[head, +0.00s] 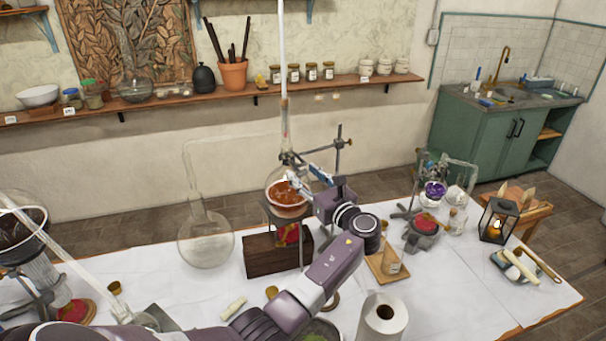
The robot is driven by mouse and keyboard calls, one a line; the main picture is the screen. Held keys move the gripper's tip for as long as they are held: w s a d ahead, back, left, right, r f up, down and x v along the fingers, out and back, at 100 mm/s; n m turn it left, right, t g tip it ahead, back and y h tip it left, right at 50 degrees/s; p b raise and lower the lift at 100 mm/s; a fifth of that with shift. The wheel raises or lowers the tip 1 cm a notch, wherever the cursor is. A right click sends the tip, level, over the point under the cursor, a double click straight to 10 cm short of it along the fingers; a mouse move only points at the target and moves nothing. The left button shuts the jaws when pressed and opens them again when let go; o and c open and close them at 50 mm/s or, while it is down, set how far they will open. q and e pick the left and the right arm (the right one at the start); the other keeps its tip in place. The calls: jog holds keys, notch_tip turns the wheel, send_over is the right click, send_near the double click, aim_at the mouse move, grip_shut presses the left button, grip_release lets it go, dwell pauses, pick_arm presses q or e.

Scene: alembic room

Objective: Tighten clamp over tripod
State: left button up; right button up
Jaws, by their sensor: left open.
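A round flask with orange-brown contents (286,197) sits over the tripod (268,216), with a long glass tube rising from its neck. The clamp (291,158) is at the flask's neck, joined by a rod to a metal stand (338,140) behind. My left gripper (314,183) is open at the right of the flask, close to the clamp. I cannot tell whether it touches the clamp, as my wrist and hand hide part of the stand. My right gripper is not in view.
A dark wooden block (270,257) and a large clear flask (206,245) stand left of my arm. A paper roll (382,320) is at the front. A second stand setup (424,225) and a lantern (497,221) are at right.

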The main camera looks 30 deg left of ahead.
pick_arm(q)
jog(key=v, duration=1.1)
